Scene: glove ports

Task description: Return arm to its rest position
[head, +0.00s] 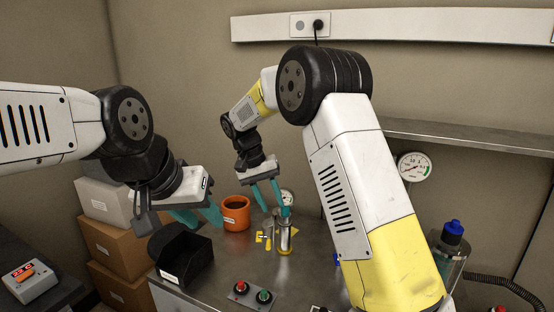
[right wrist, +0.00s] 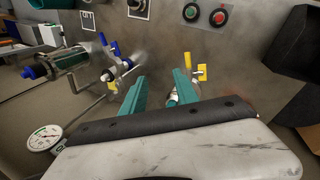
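My right arm rises from the lower right of the head view, bends at a high elbow, and comes down at the centre. My right gripper (head: 272,207) points down over the metal bench, with its two teal fingers apart and nothing seen between them. It also shows in the right wrist view (right wrist: 158,90), the fingers spread beside a metal fitting with a yellow handle (right wrist: 187,62). My left arm enters from the left. My left gripper (head: 204,222) hangs above a black open bin (head: 183,262), its teal fingers apart and empty.
A metal cylinder fitting (head: 284,241) stands just below my right gripper. An orange pot (head: 236,211) is between the grippers. A red and green button box (head: 252,294) sits at the front. Cardboard boxes (head: 118,248) are stacked at left. A gauge (head: 413,168) and blue-capped bottle (head: 452,236) are right.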

